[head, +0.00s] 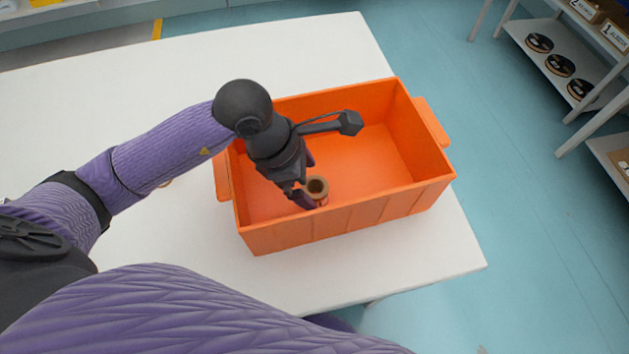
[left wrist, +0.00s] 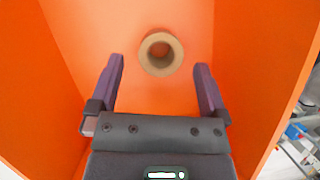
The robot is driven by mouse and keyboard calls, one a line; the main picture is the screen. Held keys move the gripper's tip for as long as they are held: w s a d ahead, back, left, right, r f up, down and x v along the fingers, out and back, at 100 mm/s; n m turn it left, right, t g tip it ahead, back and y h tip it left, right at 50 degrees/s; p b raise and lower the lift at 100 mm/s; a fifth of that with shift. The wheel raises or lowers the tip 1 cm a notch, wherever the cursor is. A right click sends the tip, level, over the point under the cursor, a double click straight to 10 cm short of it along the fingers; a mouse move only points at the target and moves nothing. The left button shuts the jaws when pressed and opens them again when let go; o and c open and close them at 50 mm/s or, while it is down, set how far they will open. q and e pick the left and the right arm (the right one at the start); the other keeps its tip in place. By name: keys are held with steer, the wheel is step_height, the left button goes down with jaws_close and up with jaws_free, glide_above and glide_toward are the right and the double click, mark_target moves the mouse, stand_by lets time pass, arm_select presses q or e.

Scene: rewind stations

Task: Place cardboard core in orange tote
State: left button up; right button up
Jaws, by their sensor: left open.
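The orange tote (head: 345,225) stands on the white table; its inside walls and floor fill most of the left wrist view (left wrist: 255,70). The brown cardboard core (head: 318,187) is inside the tote, near its front left part, with its open end facing up. In the left wrist view the core (left wrist: 161,54) sits just beyond and between the fingertips, with a gap on both sides. My left gripper (head: 307,180) reaches down into the tote beside the core. Its fingers (left wrist: 160,70) are open and hold nothing. My right gripper does not show in either view.
The white table (head: 150,95) is largely clear to the left of the tote. Shelves with several dark reels (head: 560,65) and labelled boxes (head: 612,33) stand at the right, across the blue floor (head: 520,200). The tote's walls surround my left gripper.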

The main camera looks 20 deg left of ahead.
arm_select(q)
steer(key=p+v, duration=0.2)
steer(key=v, duration=0.6)
steer(key=shift+r, duration=0.15)
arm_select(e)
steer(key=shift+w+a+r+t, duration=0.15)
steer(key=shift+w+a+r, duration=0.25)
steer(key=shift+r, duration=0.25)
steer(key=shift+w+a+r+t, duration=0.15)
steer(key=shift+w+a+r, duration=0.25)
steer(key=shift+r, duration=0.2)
